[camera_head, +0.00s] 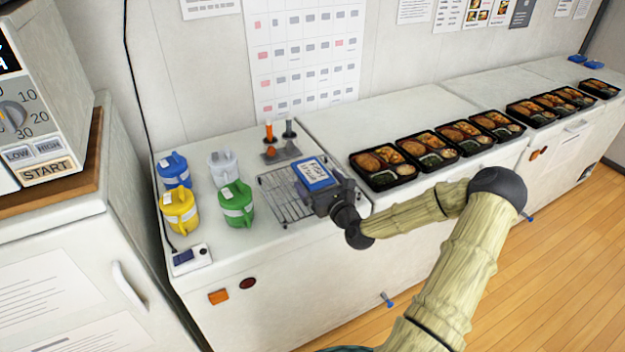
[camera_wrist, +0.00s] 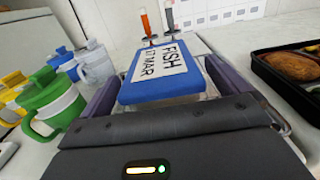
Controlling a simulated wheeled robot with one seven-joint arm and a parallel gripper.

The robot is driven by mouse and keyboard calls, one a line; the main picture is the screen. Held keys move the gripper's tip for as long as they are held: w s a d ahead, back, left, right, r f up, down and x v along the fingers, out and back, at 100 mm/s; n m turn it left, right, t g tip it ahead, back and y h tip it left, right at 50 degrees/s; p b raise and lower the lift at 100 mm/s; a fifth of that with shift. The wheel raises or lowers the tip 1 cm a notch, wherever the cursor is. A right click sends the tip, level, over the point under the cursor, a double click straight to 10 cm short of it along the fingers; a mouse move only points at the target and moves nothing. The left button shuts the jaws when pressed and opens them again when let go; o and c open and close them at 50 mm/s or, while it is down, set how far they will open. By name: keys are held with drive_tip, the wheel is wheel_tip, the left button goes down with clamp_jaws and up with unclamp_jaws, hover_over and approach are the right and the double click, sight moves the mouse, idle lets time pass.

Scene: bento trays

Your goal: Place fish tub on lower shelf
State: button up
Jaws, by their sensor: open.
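The fish tub (camera_head: 315,174) is a clear tub with a blue lid and a white label. It sits on a wire rack (camera_head: 272,198) on the white counter. In the wrist view the label on the fish tub (camera_wrist: 160,82) reads "FISH 17 MAR". My gripper (camera_head: 325,190) is at the tub, and in the wrist view the open jaws of my gripper (camera_wrist: 162,88) stand on either side of it. I cannot tell whether they touch its sides. No lower shelf can be made out in either view.
Blue, white, yellow (camera_head: 179,209) and green (camera_head: 236,204) jugs stand left of the rack. Two small upright tools (camera_head: 280,140) stand behind it. Several filled bento trays (camera_head: 384,167) line the counter to the right. A microwave-like appliance (camera_head: 45,110) stands at far left.

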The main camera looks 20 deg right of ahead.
sight(315, 174)
drive_tip(key=shift+w, duration=1.45)
drive_tip(key=shift+r, duration=0.1)
drive_tip(key=c, duration=1.3)
drive_tip(key=shift+r, duration=0.1)
wheel_tip(315, 174, up, 10)
drive_tip(key=shift+f, duration=0.1)
